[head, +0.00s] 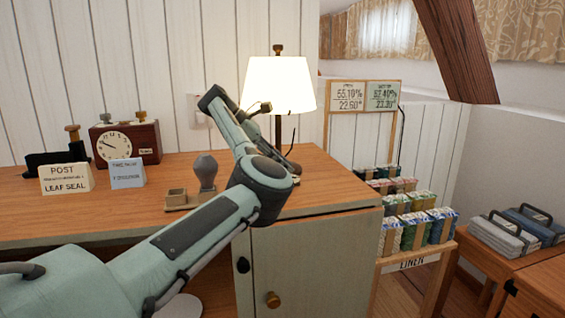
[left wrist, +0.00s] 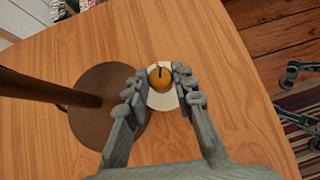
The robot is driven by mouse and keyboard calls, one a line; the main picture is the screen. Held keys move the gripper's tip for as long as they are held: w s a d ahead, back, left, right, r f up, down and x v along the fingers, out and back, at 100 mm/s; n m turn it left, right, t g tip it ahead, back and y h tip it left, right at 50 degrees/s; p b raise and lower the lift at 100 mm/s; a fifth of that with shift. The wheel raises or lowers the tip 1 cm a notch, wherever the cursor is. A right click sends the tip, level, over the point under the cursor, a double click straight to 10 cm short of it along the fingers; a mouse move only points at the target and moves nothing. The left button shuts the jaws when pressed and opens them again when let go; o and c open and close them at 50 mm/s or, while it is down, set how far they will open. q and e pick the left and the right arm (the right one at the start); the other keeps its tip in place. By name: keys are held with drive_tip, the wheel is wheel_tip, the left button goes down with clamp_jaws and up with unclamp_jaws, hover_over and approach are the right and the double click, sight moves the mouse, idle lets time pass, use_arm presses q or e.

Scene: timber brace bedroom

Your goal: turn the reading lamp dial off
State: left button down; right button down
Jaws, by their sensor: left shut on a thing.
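The reading lamp (head: 280,85) stands on the desk with its shade glowing. In the left wrist view its round brown base (left wrist: 92,112) and dark pole (left wrist: 45,88) show at left. The dial (left wrist: 160,77), an orange knob with a dark mark on a pale round plate (left wrist: 160,101), lies beside the base. My left gripper (left wrist: 162,90) has its two fingers on either side of the dial and is shut on it.
On the wooden desk (head: 215,226) are a clock box (head: 126,143), a post sign (head: 67,178), a small card (head: 128,174) and a grey stamp (head: 205,172). A rack of linen packets (head: 412,230) stands to the right. The desk is bare around the lamp base.

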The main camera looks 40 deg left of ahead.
idle(0.3)
use_arm(q)
drive_tip(key=c, duration=1.3)
unclamp_jaws()
drive_tip(key=shift+o, duration=0.2)
drive_tip(key=shift+s+a+r, duration=0.15)
drive_tip(key=shift+a+r, duration=0.15)
drive_tip(key=shift+r, duration=0.15)
drive_tip(key=v, duration=1.1)
drive_tip(key=shift+s+f, duration=0.1)
